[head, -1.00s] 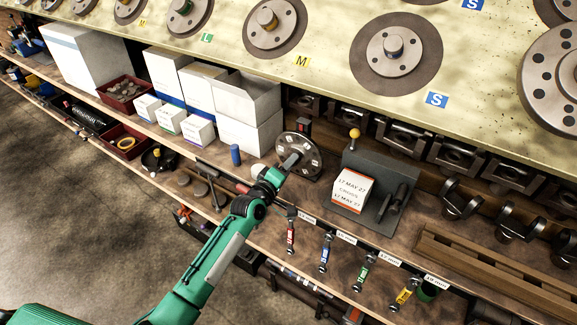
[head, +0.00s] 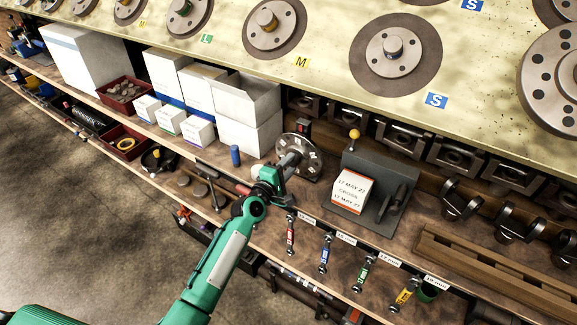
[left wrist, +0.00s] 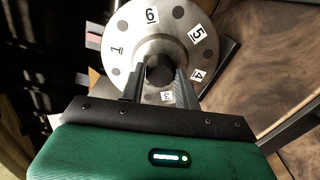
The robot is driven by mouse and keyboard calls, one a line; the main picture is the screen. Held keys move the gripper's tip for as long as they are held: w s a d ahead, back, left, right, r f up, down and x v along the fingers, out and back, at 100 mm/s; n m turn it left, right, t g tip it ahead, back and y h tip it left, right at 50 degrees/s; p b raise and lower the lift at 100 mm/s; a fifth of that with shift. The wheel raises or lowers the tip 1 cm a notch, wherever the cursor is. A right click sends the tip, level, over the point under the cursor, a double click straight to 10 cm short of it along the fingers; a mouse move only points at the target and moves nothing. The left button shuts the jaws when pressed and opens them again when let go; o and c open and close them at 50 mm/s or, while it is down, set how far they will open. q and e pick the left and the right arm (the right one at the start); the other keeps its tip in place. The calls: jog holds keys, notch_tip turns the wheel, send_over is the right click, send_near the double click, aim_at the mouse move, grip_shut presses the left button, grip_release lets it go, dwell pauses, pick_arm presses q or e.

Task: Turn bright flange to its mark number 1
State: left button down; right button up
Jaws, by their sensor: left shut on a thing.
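The bright flange (head: 312,157) is a grey metal disc with holes and white number tags, standing on the bench in the head view. In the left wrist view the flange (left wrist: 178,20) shows tag 6 at the top, 1 at the left, and 5 and 4 at the right. In the head view my left gripper (head: 284,165) partly covers the flange. My right gripper is out of view.
A dark stand with a white-and-orange box (head: 350,190) and a yellow-knobbed lever (head: 354,134) is right of the flange. Coloured tools (head: 325,253) lie along the front edge. White boxes (head: 248,125) and a blue cylinder (head: 235,155) are to the left.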

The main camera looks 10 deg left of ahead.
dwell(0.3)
pick_arm(q)
jog(key=c, duration=1)
grip_release()
jog(key=shift+a, duration=0.1)
jog(key=shift+s, duration=0.25)
jog(key=b+v, duration=0.2)
jog(key=v, duration=1.1)
jog(key=shift+s+a+b, duration=0.1)
jog(key=shift+s+b, duration=0.05)
jog(key=shift+b, duration=0.25)
